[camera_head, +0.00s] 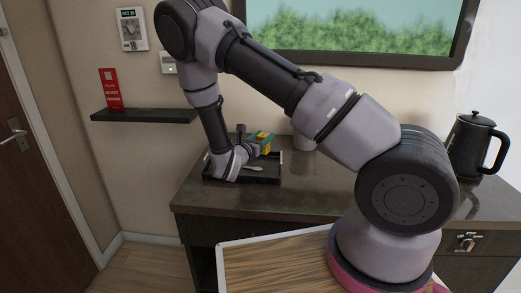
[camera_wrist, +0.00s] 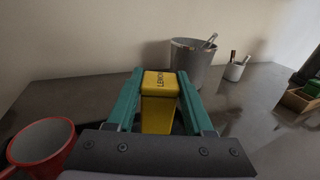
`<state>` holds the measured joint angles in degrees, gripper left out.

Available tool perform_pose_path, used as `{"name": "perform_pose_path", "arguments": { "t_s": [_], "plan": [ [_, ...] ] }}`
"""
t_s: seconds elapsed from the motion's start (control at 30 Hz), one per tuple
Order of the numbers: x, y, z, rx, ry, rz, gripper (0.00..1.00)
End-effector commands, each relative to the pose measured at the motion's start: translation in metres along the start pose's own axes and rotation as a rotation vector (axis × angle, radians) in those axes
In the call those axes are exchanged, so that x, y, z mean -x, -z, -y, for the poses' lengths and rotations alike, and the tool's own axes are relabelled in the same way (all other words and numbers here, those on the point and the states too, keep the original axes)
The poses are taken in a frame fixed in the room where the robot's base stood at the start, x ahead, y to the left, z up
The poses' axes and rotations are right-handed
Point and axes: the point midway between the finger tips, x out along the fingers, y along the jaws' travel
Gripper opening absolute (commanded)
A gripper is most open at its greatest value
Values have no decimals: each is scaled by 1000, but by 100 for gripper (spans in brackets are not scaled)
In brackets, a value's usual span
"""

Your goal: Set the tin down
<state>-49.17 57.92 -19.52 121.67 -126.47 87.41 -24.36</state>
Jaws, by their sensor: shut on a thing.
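A yellow tin (camera_wrist: 158,112) with lettering that looks like "LEMON" on its top sits between the two teal fingers of my gripper (camera_wrist: 161,95) in the wrist view. The fingers are shut on it from both sides, and the tin looks upright. In the head view the tin (camera_head: 264,145) shows as a small yellow patch by the teal fingers, at the dark tray (camera_head: 262,180) on the left of the counter. I cannot tell whether its base touches anything; the base is hidden behind my gripper.
A red-rimmed cup (camera_wrist: 38,148) is close at the left in the wrist view. A metal bucket (camera_wrist: 188,68) and a pen cup (camera_wrist: 234,71) stand behind. A spoon (camera_head: 253,168) lies in the tray. A black kettle (camera_head: 470,148) stands right. The counter's middle (camera_head: 310,180) is mostly clear.

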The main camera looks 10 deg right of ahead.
Motion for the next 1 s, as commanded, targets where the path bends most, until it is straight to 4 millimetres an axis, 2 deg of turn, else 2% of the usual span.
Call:
{"name": "perform_pose_path", "arguments": {
  "t_s": [0.33,0.7,0.73,0.8,1.0],
  "plan": [
    [0,42,0,0,0,-1,0],
    [0,46,0,0,0,0,0],
    [0,46,0,-1,0,0,56],
    [0,46,0,-1,0,0,82],
    [0,46,0,-1,0,0,82]
  ]
}}
